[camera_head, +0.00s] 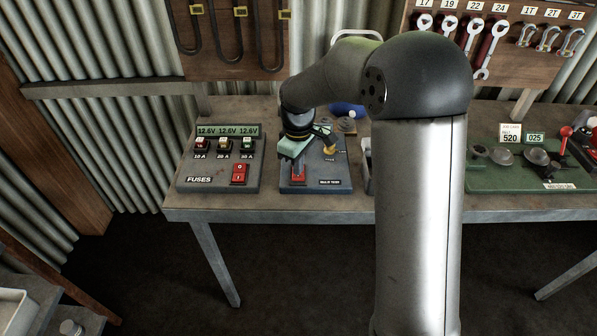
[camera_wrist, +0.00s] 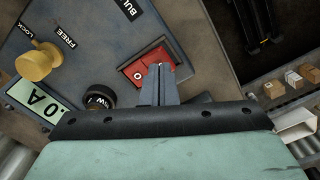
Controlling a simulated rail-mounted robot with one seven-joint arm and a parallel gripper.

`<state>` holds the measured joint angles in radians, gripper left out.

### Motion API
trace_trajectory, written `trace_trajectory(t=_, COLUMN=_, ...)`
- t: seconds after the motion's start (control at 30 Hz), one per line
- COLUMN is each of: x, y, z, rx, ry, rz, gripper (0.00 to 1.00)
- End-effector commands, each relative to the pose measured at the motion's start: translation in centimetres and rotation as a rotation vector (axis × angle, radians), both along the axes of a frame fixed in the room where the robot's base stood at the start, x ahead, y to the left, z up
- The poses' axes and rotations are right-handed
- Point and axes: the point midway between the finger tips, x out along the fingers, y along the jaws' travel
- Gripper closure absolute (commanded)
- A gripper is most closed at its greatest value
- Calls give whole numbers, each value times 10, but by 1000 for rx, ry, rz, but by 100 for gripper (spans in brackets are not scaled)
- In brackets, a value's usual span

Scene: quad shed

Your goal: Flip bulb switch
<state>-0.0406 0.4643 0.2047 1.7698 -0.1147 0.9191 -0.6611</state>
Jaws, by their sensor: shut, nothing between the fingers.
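The bulb tester panel (camera_head: 330,180) is a dark blue-grey box on the workbench, in the middle of the head view. Its red rocker switch (camera_wrist: 136,72) shows in the wrist view with an "O" mark on its near part. My gripper (camera_wrist: 157,68) is shut and empty, with its fingertips at the right part of the switch; they overlap it in the picture, and I cannot tell whether they touch. In the head view my gripper (camera_head: 298,168) hangs over the panel and covers much of the switch. A yellow knob (camera_wrist: 38,63) and a black knob (camera_wrist: 100,97) sit on the panel.
The fuses panel (camera_head: 205,178) with its own red switch (camera_head: 239,173) stands to the left. A green panel (camera_head: 490,178) with several domes stands to the right. My arm hides the middle right of the bench.

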Motion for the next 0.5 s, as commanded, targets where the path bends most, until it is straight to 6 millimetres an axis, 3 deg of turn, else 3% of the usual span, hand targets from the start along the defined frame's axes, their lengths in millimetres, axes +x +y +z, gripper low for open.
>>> trace_trajectory(t=0.5, x=0, y=0, z=-9, rx=0, ry=0, rz=0, gripper=100)
